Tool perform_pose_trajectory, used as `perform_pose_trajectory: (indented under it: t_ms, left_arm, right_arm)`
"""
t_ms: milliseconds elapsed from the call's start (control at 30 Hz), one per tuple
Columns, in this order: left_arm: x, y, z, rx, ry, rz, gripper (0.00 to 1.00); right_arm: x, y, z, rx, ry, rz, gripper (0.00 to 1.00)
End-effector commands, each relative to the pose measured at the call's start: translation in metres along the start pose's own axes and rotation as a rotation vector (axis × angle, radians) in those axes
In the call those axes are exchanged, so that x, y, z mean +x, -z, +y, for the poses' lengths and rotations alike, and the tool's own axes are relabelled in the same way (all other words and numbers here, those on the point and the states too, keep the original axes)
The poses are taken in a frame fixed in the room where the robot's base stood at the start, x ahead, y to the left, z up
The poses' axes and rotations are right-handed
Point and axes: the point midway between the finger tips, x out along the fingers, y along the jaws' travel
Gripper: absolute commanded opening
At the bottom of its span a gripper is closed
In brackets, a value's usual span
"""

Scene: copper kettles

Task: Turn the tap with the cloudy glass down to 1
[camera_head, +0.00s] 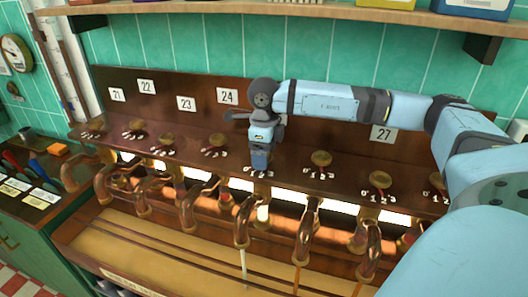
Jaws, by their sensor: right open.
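A row of copper taps runs along a dark wooden shelf, each with a brass knob over a 0-to-3 scale. One tap has a whitish, cloudy glass (263,213), and a pale stream falls from its copper spout (242,232). My right gripper (260,160) points down at the shelf above this tap, over its scale. It is open. The gripper hides the knob there, so I cannot tell its setting or whether the fingers touch it. The neighbouring knob (321,158) to the right stands free. My left gripper is not in view.
More knobs, such as this one (217,140), stand left along the shelf. Number plate 24 (227,96) is visible; my arm hides some plates. Orange streams fall from taps at right. A wooden trough (130,240) lies below. A wall shelf (300,9) runs above.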

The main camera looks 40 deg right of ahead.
Motion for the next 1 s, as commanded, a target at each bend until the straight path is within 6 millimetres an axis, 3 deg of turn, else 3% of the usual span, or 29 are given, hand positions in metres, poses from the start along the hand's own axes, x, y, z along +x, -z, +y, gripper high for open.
perform_pose_trajectory:
  t_ms: [33,200,233,567,1000]
  left_arm:
    - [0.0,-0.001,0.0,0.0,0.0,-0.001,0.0]
    - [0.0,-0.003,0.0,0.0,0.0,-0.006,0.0]
    - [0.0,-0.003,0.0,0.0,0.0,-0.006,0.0]
    - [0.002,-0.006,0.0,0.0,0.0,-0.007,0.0]
    - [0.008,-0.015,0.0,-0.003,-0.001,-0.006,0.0]
  right_arm:
    - [0.0,0.0,0.0,0.0,0.0,0.0,0.75]
    - [0.0,0.0,0.0,0.0,0.0,0.0,0.36]
    - [0.0,0.0,0.0,0.0,0.0,0.0,0.32]
    - [0.001,0.0,0.0,0.048,-0.001,-0.001,0.33]
    - [0.001,-0.001,0.001,0.331,0.0,-0.001,0.33]
